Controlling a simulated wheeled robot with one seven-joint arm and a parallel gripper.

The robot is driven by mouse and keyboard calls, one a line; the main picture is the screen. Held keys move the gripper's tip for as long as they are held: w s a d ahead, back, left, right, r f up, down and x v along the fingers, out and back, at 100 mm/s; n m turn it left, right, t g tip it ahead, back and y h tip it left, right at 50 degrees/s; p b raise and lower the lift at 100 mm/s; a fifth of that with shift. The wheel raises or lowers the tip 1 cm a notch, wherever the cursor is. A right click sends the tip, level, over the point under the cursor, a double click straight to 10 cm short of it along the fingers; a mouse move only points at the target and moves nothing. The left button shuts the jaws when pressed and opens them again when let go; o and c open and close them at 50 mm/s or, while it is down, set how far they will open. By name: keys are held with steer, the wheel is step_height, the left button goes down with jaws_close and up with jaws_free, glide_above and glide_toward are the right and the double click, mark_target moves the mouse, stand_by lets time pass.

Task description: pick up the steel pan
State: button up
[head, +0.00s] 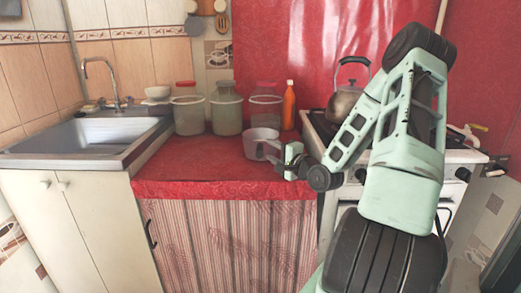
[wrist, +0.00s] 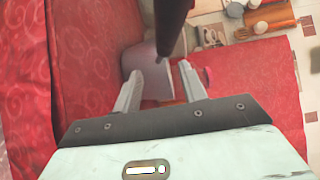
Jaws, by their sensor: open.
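The steel pan (head: 261,138) stands on the red oilcloth counter (head: 200,160), right of the middle. My gripper (head: 284,158) is close to its right front side. In the wrist view a grey surface that looks like the pan (wrist: 152,85) shows between and beyond the two fingers. A dark bar, probably its handle (wrist: 172,25), comes down from the top edge toward the gap between the fingertips. My gripper (wrist: 160,70) is open, with nothing clasped. I cannot tell whether a finger touches the pan.
Clear lidded containers (head: 227,112) and an orange bottle (head: 289,106) stand behind the pan. A kettle (head: 345,103) is on the stove (head: 325,135) to the right. A sink (head: 85,135) is at the left. The counter's left front part is clear.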

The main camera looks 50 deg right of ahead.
steer(key=w, duration=0.4)
steer(key=shift+w+d, duration=0.25)
steer(key=shift+d, duration=0.15)
steer(key=shift+c, duration=0.3)
jaws_close()
steer(key=shift+r, duration=0.15)
stand_by(0.5)
